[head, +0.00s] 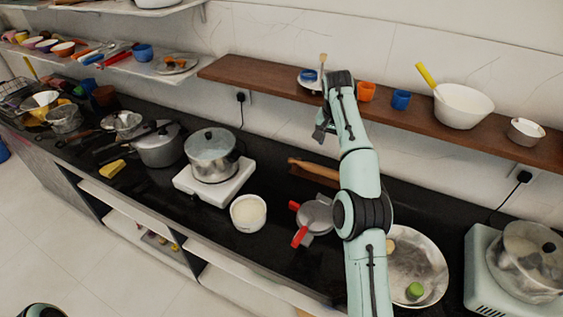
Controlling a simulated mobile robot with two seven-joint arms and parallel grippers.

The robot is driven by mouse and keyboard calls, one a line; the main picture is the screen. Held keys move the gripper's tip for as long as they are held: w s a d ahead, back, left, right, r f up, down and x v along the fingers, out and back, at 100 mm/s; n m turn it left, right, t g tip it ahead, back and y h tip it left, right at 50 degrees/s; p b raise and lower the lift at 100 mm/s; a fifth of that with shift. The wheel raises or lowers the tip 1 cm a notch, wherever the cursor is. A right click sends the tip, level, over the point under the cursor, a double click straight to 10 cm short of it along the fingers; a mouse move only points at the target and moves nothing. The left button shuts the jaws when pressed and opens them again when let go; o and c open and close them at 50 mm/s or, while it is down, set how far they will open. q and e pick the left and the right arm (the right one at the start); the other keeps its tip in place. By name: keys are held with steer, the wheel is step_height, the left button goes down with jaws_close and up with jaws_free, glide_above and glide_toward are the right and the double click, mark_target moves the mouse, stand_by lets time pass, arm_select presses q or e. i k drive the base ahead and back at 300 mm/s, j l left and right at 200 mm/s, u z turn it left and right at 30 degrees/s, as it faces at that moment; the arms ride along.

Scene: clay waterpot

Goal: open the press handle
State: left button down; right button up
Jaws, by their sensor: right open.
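The press (316,214) is a grey metal tool with two red handles, lying on the black counter. One red handle (299,237) points toward the front edge, and the other red end is short and points left. I cannot tell exactly how far apart its handles are. My right arm covers the press's right side. My right gripper (322,131) is open and empty, raised behind and above the press near the wooden shelf, clear of the press. My left gripper is out of view.
A white bowl of pale contents (248,212) stands left of the press. A rolling pin (314,171) lies behind it. A wide metal pan (418,266) sits to the right, partly behind my arm. A pot (211,155) stands on a white stove. The wooden shelf (270,81) overhangs behind.

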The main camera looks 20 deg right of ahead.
mark_target(315, 216)
steer(key=k+j, duration=0.8)
steer(key=j, duration=0.1)
